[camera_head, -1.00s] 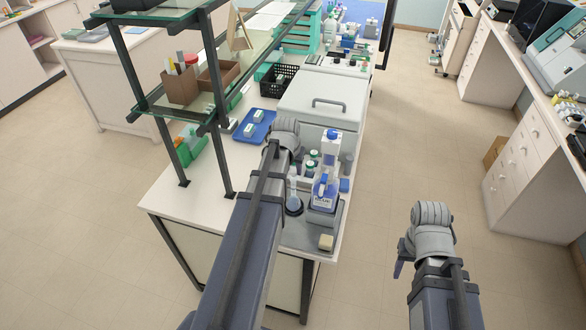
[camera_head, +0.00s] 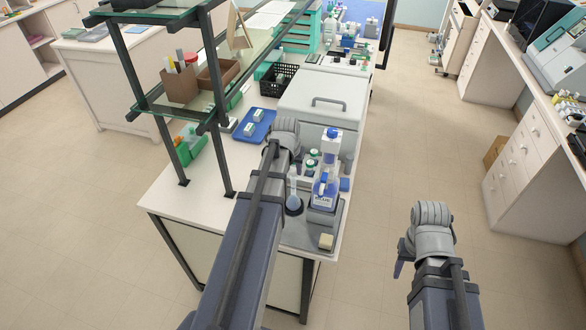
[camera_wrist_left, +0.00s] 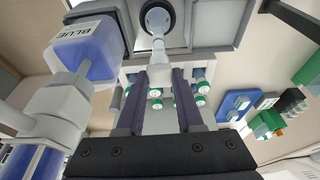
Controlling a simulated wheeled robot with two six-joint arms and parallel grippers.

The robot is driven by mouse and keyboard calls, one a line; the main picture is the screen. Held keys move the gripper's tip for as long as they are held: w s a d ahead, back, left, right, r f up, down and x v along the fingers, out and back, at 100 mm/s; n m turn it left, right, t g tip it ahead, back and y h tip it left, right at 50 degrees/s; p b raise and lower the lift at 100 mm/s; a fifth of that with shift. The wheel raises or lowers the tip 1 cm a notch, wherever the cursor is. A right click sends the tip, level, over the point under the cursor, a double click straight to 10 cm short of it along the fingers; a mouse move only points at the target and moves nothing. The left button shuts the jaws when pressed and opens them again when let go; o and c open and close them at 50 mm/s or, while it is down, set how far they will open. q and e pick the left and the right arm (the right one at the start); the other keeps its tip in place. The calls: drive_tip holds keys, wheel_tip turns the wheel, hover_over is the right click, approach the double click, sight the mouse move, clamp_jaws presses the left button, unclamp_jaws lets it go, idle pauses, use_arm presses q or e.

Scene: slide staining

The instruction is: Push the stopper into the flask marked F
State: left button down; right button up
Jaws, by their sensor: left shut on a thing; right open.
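A round flask (camera_head: 293,203) with a narrow neck stands in a dark ring near the front of the bench; it also shows in the left wrist view (camera_wrist_left: 158,18). No letter F is readable on it. My left gripper (camera_wrist_left: 159,72) points at the flask's mouth, its two dark fingers close on either side of a small pale piece, seemingly the stopper (camera_wrist_left: 159,58), in line with the neck. Whether the piece is seated in the mouth is unclear. In the head view my left arm hides the fingers. My right gripper (camera_head: 399,268) is open and empty, off the bench over the floor.
A blue-labelled wash bottle (camera_head: 324,192) stands close beside the flask, also in the left wrist view (camera_wrist_left: 88,48). Green-capped vials (camera_head: 311,165) stand behind. A beige block (camera_head: 326,241) lies on the grey tray (camera_head: 300,238). A glass shelf frame (camera_head: 215,125) rises at the left.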

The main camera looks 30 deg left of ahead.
use_arm(q)
drive_tip(key=shift+c, duration=2.3)
unclamp_jaws()
drive_tip(key=shift+o, duration=0.2)
drive_tip(key=o, duration=0.4)
drive_tip(key=shift+c, duration=0.2)
drive_tip(key=shift+r+p, duration=3.05)
clamp_jaws()
